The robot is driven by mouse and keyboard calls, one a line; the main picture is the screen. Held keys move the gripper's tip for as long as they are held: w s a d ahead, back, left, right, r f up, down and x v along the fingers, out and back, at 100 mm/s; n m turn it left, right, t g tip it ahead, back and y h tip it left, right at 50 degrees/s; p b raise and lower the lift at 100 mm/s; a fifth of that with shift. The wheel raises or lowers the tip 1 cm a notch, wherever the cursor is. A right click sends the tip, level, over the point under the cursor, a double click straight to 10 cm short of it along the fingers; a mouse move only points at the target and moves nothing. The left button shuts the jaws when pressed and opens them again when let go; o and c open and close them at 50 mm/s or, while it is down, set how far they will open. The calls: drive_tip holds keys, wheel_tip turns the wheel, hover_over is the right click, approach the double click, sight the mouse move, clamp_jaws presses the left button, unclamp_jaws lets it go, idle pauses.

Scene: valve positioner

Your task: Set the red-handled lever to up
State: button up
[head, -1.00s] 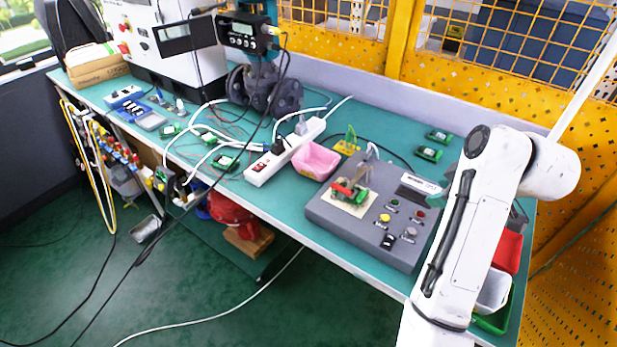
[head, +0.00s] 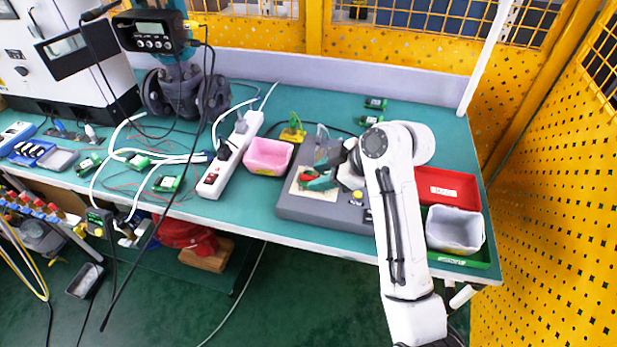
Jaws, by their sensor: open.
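The red-handled lever (head: 320,182) is on a pale plate on the grey control box (head: 300,208), which stands on the teal bench. Its red and green parts show small and partly blurred, so its exact angle is hard to tell. My white arm reaches over the right part of the box and hides most of its buttons.
A pink bin (head: 268,156) and a white power strip (head: 230,155) stand left of the box. Red (head: 447,187) and grey-white bins (head: 455,230) stand right of my arm. A yellow-green stand (head: 292,130) is behind the box. Loose cables cross the bench's left side.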

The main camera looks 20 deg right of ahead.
sight(314, 178)
drive_tip(key=shift+x, duration=2.05)
drive_tip(key=shift+f, duration=0.1)
clamp_jaws()
